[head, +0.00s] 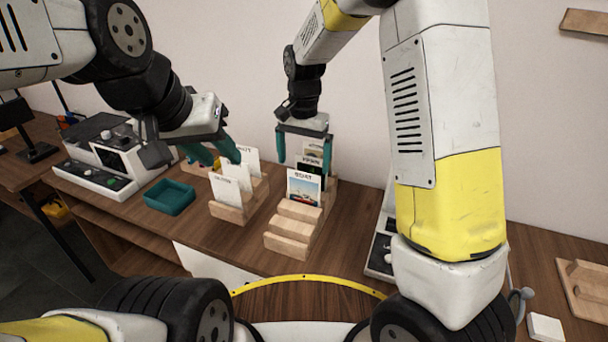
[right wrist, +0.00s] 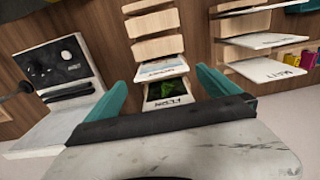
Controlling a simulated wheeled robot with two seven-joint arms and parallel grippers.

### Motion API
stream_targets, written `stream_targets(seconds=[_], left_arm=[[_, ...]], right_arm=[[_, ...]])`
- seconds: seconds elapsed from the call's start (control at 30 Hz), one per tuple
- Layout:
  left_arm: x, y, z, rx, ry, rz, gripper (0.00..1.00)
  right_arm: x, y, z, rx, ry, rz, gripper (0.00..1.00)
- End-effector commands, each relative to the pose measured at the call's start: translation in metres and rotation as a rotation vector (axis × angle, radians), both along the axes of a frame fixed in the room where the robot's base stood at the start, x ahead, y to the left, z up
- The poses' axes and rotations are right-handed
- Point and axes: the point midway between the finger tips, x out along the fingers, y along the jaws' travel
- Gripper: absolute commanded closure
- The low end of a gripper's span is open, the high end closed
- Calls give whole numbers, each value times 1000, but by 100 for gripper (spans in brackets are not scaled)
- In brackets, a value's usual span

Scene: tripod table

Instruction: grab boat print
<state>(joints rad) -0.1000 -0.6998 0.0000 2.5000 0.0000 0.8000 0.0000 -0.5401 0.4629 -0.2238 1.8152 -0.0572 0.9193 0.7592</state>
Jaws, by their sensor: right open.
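The boat print (head: 304,188), a card lettered BOAT with a ship picture, stands in a stepped wooden rack (head: 288,232). Darker and lighter cards stand behind it, partly hidden. My right gripper (head: 304,155) is open above the back of this rack, its teal fingers either side of the rear cards. In the right wrist view, a card with a green picture (right wrist: 167,91) lies between the open fingers (right wrist: 170,92), and a paler card (right wrist: 160,71) is beyond it. My left gripper (head: 214,152) is open, with apart fingers, by the left rack's cards.
A second wooden rack (head: 236,212) with several white cards stands to the left. A teal tray (head: 169,197) and a white device (head: 110,165) lie further left. Another device (head: 380,246) stands right of the boat rack, partly behind my right arm.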

Motion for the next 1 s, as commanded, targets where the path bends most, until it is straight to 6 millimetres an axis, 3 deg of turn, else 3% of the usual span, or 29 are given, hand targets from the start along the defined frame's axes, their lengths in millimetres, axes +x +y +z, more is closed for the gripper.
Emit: stream_targets(seconds=[0.63, 0.97, 1.0], left_arm=[[0, 0, 0, 0, 0, 0, 64], [0, 0, 0, 0, 0, 0, 64], [0, 0, 0, 0, 0, 0, 64]], right_arm=[[4, -1, -77, -10, 8, -5, 0], [4, -1, -84, -8, 6, -5, 0], [4, -1, -84, -8, 6, -5, 8]])
